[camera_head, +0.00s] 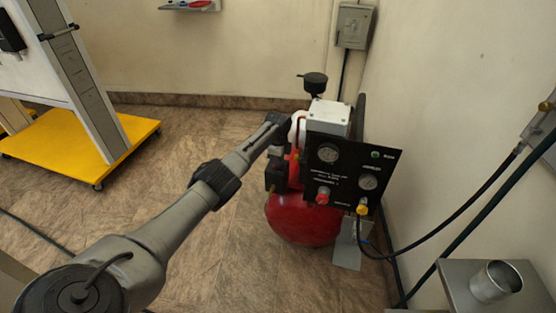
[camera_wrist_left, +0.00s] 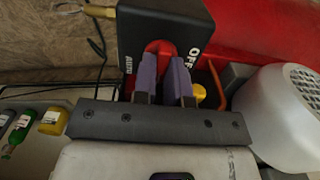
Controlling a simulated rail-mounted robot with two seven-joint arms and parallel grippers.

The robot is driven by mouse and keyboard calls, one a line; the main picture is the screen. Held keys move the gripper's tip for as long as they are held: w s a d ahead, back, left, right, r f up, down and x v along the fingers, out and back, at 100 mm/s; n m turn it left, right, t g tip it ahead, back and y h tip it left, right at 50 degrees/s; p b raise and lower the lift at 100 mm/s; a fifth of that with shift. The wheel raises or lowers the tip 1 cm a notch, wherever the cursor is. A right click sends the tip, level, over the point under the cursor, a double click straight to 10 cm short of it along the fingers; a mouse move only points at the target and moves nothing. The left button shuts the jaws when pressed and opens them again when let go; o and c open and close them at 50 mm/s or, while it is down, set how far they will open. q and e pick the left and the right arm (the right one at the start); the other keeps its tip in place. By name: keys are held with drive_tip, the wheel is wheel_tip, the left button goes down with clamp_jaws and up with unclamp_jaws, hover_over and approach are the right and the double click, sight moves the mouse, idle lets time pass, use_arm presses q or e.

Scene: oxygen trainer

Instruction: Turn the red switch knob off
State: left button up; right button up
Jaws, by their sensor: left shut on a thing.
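The red switch knob (camera_wrist_left: 163,48) shows in the left wrist view on a black switch box (camera_wrist_left: 158,20). The box carries the words AUTO on the left and OFF on the right. My left gripper (camera_wrist_left: 165,76) is shut on the knob, with one purple-grey finger on each side of it. The fingers cover part of the knob, so its exact pointing direction is hard to tell. In the head view my left arm reaches to the compressor's left side, and the fingertips and knob are hidden there. My right gripper is not in view.
The compressor's red tank (camera_head: 303,222) stands on the floor, with a black gauge panel (camera_head: 345,165) in front. A white grilled housing (camera_wrist_left: 275,115) is close to the gripper's right. A yellow-based stand (camera_head: 60,152) is at the left. Hoses run along the right wall.

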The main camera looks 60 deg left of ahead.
use_arm(q)
clamp_jaws()
drive_tip(key=shift+r+n+p, duration=0.15)
drive_tip(key=shift+n+p, duration=0.7)
drive_tip(key=shift+n, duration=0.05)
drive_tip(key=shift+n+p, duration=0.55)
drive_tip(key=shift+n, duration=0.25)
drive_tip(key=n+p, duration=0.1)
drive_tip(key=n, duration=0.2)
drive_tip(key=shift+w+n, duration=0.1)
drive_tip(key=shift+n, duration=0.2)
drive_tip(key=n, duration=0.5)
drive_tip(key=shift+a, duration=0.15)
drive_tip(key=n, duration=0.5)
drive_tip(key=shift+n, duration=0.4)
drive_tip(key=shift+a, duration=0.1)
drive_tip(key=o, duration=0.7)
unclamp_jaws()
